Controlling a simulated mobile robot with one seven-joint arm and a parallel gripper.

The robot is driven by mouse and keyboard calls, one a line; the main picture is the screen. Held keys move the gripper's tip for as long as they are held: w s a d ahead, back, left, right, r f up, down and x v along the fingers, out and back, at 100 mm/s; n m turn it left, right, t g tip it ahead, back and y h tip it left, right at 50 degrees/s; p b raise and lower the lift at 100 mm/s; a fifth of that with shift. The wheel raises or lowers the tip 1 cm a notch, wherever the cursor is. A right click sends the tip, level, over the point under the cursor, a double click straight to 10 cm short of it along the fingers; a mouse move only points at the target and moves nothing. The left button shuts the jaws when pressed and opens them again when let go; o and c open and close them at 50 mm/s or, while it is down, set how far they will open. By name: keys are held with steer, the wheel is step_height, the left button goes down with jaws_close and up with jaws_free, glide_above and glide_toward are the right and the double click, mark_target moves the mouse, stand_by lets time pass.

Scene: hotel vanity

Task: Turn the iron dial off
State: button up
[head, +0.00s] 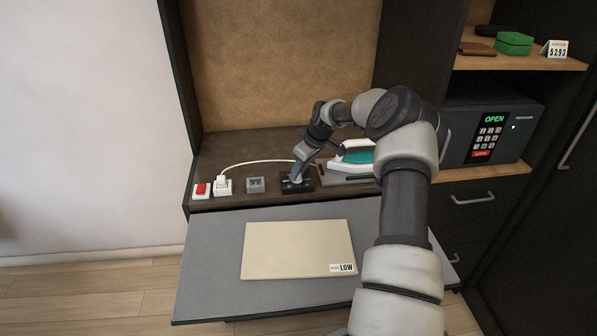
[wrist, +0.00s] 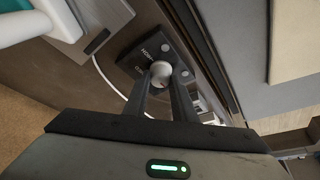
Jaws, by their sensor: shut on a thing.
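The iron dial is a small pale grey knob (wrist: 161,70) on a black control box (wrist: 147,48) with white lettering, seen in the wrist view. The lettering is too small and blurred to read surely, and the fingers hide part of the box. In the head view the black box (head: 297,188) sits on the brown counter below my gripper (head: 297,177). My gripper points down at the box, and in the wrist view its two fingers (wrist: 162,83) are shut on the knob. The iron (head: 354,153), white and teal, stands right of the box, partly behind my arm.
A grey socket (head: 256,185), a white plug with a cable (head: 222,187) and a red switch (head: 201,190) lie left of the box. A beige board marked LOW (head: 297,249) lies on the grey surface in front. A black safe (head: 489,129) stands at the right.

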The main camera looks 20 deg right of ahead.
steer(key=shift+f, duration=0.1)
steer(key=o, duration=1)
steer(key=v, duration=1.7)
steer(key=shift+r, duration=0.25)
